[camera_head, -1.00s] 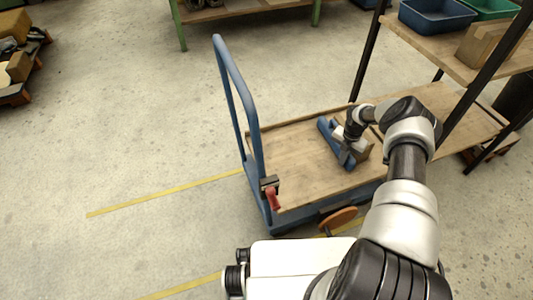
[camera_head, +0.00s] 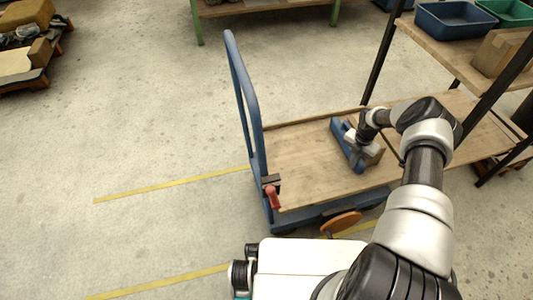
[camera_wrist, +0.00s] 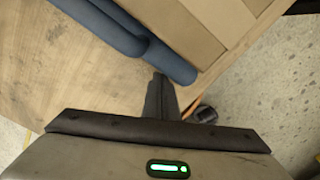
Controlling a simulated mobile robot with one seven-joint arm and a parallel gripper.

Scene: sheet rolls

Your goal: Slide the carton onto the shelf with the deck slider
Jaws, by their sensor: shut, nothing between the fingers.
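The brown carton (camera_head: 373,158) lies on the wooden deck of the blue cart, toward the shelf end, partly hidden by my gripper and arm. In the wrist view its top (camera_wrist: 205,30) fills the upper right. The blue deck slider (camera_head: 344,150) lies across the deck on the carton's left side; in the wrist view (camera_wrist: 170,60) it runs along the carton's edge. My gripper (camera_head: 352,140) is low at the slider; its fingers (camera_wrist: 160,95) are shut and empty, with tips close to the slider. Contact is unclear. The shelf's lower board (camera_head: 455,112) lies beyond the cart's right end.
The cart's deck (camera_head: 295,160) is bare left of the slider. Its blue handle (camera_head: 240,85) stands at the left, with a red lever (camera_head: 272,197) near the front corner. Dark shelf posts rise at right. A blue bin (camera_head: 455,20) and a box (camera_head: 497,52) sit on the upper shelf.

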